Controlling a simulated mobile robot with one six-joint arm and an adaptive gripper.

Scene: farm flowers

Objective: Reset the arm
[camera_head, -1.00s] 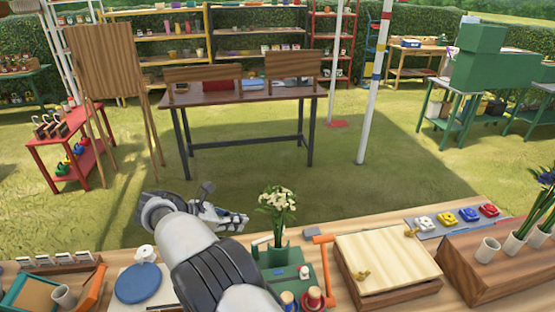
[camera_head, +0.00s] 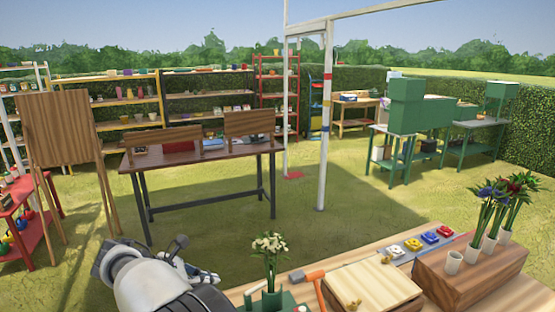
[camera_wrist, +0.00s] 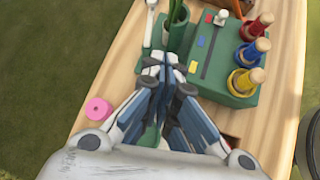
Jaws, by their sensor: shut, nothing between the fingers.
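In the head view my gripper (camera_head: 205,275) is partly hidden behind my arm, to the left of a bunch of white flowers (camera_head: 270,243). I cannot tell whether the fingertips touch the block.
Spools (camera_wrist: 256,26) stand on the block's right side. A pink roll (camera_wrist: 98,108) lies on the bench left of the gripper. A wooden box (camera_head: 372,290), colored pieces (camera_head: 429,237) and a flower stand (camera_head: 478,270) are to the right.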

